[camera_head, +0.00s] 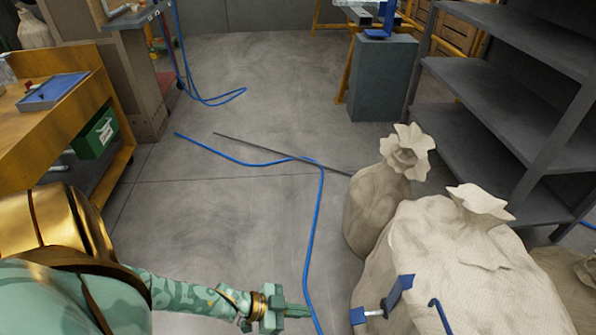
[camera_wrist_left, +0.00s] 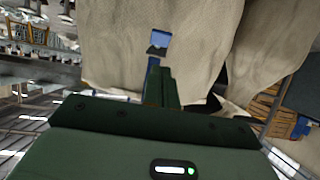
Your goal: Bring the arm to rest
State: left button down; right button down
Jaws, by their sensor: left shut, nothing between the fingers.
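My left arm comes in from the lower left in the head view, in pale green and gold. Its gripper (camera_head: 290,311) is shut and empty, low in the picture and left of the large sack. In the left wrist view the shut fingers (camera_wrist_left: 158,85) point toward the beige cloth of a sack (camera_wrist_left: 200,40). A blue piece (camera_wrist_left: 160,40) shows just beyond the fingertips. My right gripper is not in view.
Tied sacks (camera_head: 455,265) stand at the lower right, with a blue clamp-like tool (camera_head: 388,302) in front. A blue cable (camera_head: 316,230) and a thin dark rod (camera_head: 260,148) lie on the floor. A workbench (camera_head: 50,120) is left, grey shelves (camera_head: 500,85) right.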

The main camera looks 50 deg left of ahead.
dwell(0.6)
